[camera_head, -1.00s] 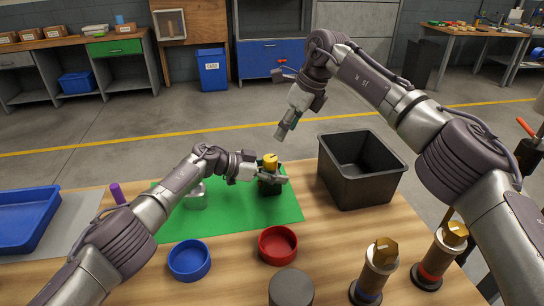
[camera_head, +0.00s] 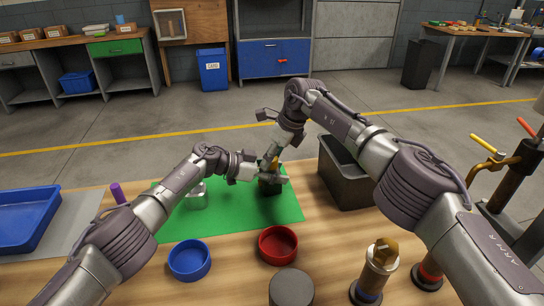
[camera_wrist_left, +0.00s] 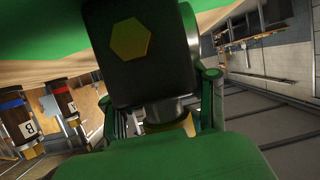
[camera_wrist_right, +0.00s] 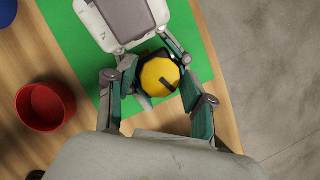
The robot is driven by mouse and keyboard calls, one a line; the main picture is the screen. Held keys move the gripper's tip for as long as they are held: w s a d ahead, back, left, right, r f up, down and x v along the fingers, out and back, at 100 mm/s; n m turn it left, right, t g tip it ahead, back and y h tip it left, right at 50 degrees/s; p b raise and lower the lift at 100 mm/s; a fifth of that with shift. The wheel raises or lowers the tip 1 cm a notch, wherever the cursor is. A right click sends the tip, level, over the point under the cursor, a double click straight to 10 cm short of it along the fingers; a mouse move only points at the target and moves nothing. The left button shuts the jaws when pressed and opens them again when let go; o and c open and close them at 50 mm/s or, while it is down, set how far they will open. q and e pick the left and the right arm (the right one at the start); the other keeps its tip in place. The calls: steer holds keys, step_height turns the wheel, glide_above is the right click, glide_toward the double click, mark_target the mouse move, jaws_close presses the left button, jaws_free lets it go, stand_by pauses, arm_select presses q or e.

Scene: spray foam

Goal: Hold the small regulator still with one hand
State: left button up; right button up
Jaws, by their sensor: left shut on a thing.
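The small regulator (camera_head: 270,188) stands upright over the green mat, a dark block with a yellow knob on top. My left gripper (camera_head: 268,179) is shut on its body from the left. In the left wrist view the dark block (camera_wrist_left: 165,65) shows a yellow hexagon on one face. My right gripper (camera_head: 273,158) has its fingers pointing down at the knob. In the right wrist view the yellow knob (camera_wrist_right: 160,77), with a dark mark, sits between its spread fingers, with gaps visible on at least one side. The fingers partly hide the knob in the head view.
The green mat (camera_head: 235,212) lies on the wooden table. A black bin (camera_head: 345,180) stands to the right, partly behind my right arm. A red bowl (camera_head: 278,245), a blue bowl (camera_head: 189,260) and a grey cylinder (camera_head: 291,288) are nearer. A gold-topped cylinder (camera_head: 376,268) stands at front right.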

steer(key=c, duration=0.9)
steer(key=shift+o, duration=0.2)
steer(key=shift+n+g, duration=0.3)
steer(key=shift+n, duration=0.5)
steer(key=o, duration=0.9)
steer(key=v, duration=1.2)
